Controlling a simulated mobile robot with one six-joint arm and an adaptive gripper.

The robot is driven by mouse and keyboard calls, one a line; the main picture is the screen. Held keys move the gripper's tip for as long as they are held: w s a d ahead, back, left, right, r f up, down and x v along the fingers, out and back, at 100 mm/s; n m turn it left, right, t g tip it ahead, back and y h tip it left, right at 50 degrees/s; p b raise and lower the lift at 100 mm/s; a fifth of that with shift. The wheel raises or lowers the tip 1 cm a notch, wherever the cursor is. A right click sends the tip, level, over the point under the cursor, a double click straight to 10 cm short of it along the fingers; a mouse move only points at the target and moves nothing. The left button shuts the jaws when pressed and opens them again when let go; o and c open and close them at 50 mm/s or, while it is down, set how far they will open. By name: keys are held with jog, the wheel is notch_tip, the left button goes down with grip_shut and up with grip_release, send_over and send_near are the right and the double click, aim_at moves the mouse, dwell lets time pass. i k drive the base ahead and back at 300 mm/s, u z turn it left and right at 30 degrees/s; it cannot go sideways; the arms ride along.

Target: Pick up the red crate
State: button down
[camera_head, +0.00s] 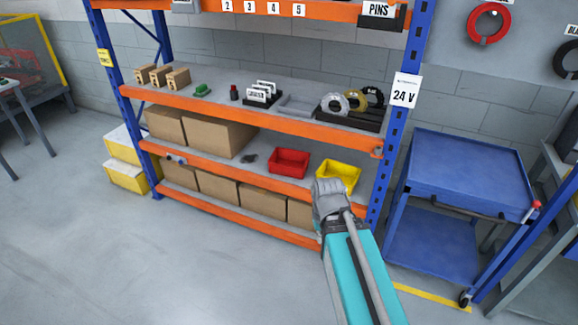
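The red crate (289,162) is a small open bin on the second shelf from the bottom of the blue and orange rack. It stands right of the middle of that shelf, and its inside looks empty. A similar yellow crate (343,170) stands to its right, a little apart. My gripper (320,184) is in front of the yellow crate, to the right of and nearer than the red crate, and hides part of the yellow one. Its fingers are not clear from behind, so I cannot tell whether they are open or shut.
Cardboard boxes (217,136) fill the left of the same shelf, with a small dark object (249,158) between them and the red crate. The shelf above (272,122) overhangs the crates. A blue rack post (391,140) and a blue cart (474,172) stand to the right.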

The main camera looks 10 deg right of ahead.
aim_at(284, 161)
jog(key=u, duration=0.15)
jog(key=k, duration=0.45)
jog(key=u, duration=0.55)
jog(key=k, duration=0.9)
jog(key=u, duration=0.45)
jog(key=i, duration=2.15)
jog(key=z, duration=1)
jog(key=i, duration=0.55)
jog(key=z, duration=0.5)
